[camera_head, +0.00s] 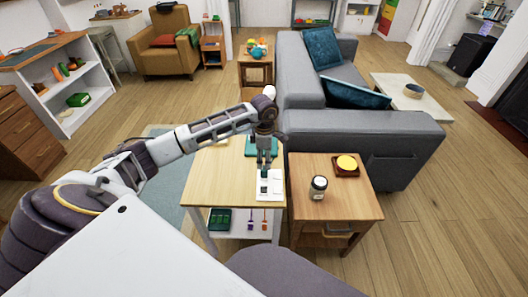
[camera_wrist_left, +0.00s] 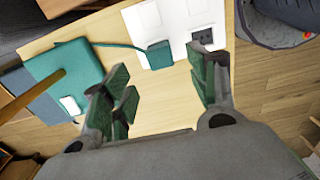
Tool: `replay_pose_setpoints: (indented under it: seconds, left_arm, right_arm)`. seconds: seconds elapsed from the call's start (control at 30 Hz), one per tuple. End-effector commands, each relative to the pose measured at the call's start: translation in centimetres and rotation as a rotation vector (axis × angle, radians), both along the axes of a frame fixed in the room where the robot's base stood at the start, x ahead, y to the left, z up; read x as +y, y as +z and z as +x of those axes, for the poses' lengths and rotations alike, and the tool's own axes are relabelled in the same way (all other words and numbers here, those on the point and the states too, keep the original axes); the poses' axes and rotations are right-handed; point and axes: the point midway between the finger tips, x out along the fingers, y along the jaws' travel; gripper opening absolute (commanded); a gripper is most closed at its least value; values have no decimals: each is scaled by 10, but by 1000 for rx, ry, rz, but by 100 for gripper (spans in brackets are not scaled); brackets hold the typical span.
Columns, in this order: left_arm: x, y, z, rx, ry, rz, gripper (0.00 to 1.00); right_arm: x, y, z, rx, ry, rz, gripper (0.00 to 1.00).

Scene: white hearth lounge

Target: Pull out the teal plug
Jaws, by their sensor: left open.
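A white socket panel (camera_head: 275,192) lies on the light wooden table under my left gripper (camera_head: 265,164). In the left wrist view, the teal plug (camera_wrist_left: 158,54) sits at the panel's (camera_wrist_left: 178,18) near edge, with a teal cord running left to a teal box (camera_wrist_left: 60,75). I cannot tell how deep the plug sits. My left gripper (camera_wrist_left: 160,82) is open and empty, its fingers pointing down towards the panel. The plug appears between and beyond the fingertips, apart from both. In the head view the teal box (camera_head: 252,147) is partly behind the gripper. My right gripper is not in view.
The table (camera_head: 215,182) is clear to the left of the panel. A side table (camera_head: 335,205) at right holds a jar (camera_head: 318,188) and a yellow-topped item (camera_head: 347,163). A grey sofa (camera_head: 365,130) stands behind. Small items fill the lower shelf (camera_head: 241,232).

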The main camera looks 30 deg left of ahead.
Motion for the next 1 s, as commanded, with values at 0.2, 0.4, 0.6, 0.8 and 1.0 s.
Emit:
replay_pose_setpoints:
  seconds: [0.2,0.4,0.6,0.8,1.0]
  left_arm:
    - [-1,-28,0,2,0,-1,59]
    - [0,-50,-1,2,0,-1,59]
    - [-1,-66,0,0,-1,-1,59]
    - [0,-70,0,0,0,0,59]
    - [0,-70,0,-1,-1,-1,59]
  right_arm:
    - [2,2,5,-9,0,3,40]
    - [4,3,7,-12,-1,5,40]
    - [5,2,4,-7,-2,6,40]
    - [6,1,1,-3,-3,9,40]
    - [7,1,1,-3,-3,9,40]
